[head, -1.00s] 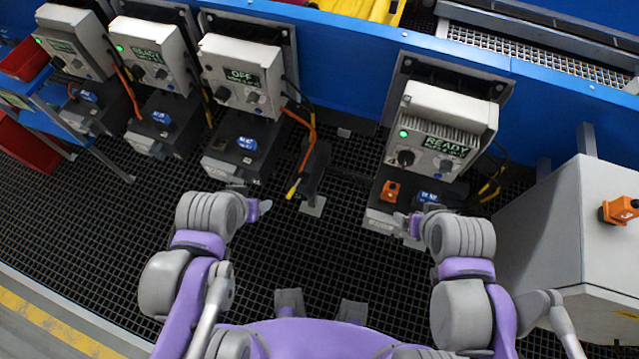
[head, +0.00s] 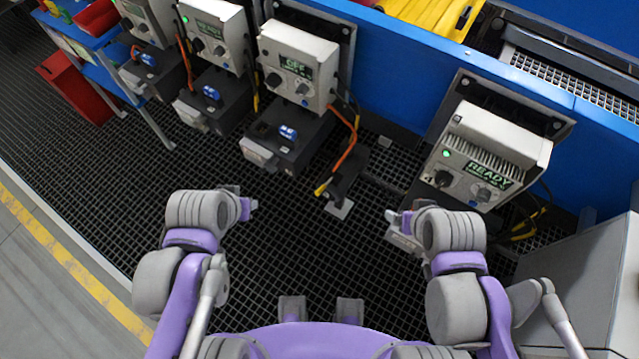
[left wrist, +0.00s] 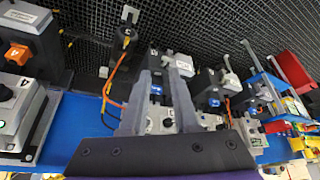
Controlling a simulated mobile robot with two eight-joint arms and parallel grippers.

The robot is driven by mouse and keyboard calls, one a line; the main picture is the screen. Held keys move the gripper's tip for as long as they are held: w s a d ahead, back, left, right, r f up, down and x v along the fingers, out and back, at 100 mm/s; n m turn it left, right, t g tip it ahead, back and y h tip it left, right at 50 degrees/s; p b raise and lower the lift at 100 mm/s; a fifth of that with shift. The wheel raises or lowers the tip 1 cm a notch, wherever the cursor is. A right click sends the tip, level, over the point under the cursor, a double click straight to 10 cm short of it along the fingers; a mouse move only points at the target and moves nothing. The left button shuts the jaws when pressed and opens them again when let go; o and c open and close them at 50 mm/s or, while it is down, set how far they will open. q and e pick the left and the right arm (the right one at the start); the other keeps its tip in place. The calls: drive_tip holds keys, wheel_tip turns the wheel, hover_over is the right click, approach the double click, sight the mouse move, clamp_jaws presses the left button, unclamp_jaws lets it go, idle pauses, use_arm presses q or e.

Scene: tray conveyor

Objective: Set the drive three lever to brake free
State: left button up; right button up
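The drive with the dark OFF display (head: 296,66) appears to be drive three, left of the READY drive (head: 487,160) marked 4 in the left wrist view. Its blue lever (head: 287,132) sits on the dark motor unit (head: 300,150) below the panel. The lever also shows as a blue spot in the left wrist view (left wrist: 156,89); its exact setting is too small to tell. My left gripper (head: 251,208) is in front of and below that unit, apart from it. Its fingers are spread and empty in the left wrist view (left wrist: 162,75). My right gripper (head: 394,214) is near drive four's unit; its fingers are unclear.
An orange lever (left wrist: 18,53) sits on drive four's unit. Other drives (head: 212,35) with blue levers stand further left. A post with an orange cable (head: 345,180) stands between drives three and four. A grey cabinet (head: 585,275) is at right. The grating floor (head: 110,190) is open at left.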

use_arm(q)
drive_tip(key=shift+g+h, duration=0.5)
drive_tip(key=shift+h, duration=0.2)
drive_tip(key=w+f+b, duration=0.1)
drive_tip(key=w+d+f+b, duration=0.1)
drive_tip(key=w, duration=0.1)
drive_tip(key=w+d+f+b, duration=0.1)
drive_tip(key=f, duration=0.1)
drive_tip(key=shift+w, duration=0.2)
clamp_jaws()
drive_tip(key=w+d+f+m+g+h+b, duration=0.1)
drive_tip(key=w+d+f+h+b, duration=0.1)
drive_tip(key=w+f+b, duration=0.3)
drive_tip(key=w+d+f+g+h+b, duration=0.1)
drive_tip(key=w+d+f+b, duration=0.3)
drive_tip(key=w+f, duration=0.7)
wheel_tip(320, 180, down, 6)
drive_tip(key=shift+w+d+r+m+g+h+b, duration=0.2)
drive_tip(key=shift+w+m+g+h+b, duration=0.25)
drive_tip(key=shift+h, duration=0.35)
use_arm(e)
wheel_tip(320, 180, down, 15)
drive_tip(key=s, duration=0.2)
drive_tip(key=shift+g, duration=0.3)
use_arm(q)
drive_tip(key=shift+r, duration=0.1)
use_arm(e)
drive_tip(key=shift+s, duration=0.1)
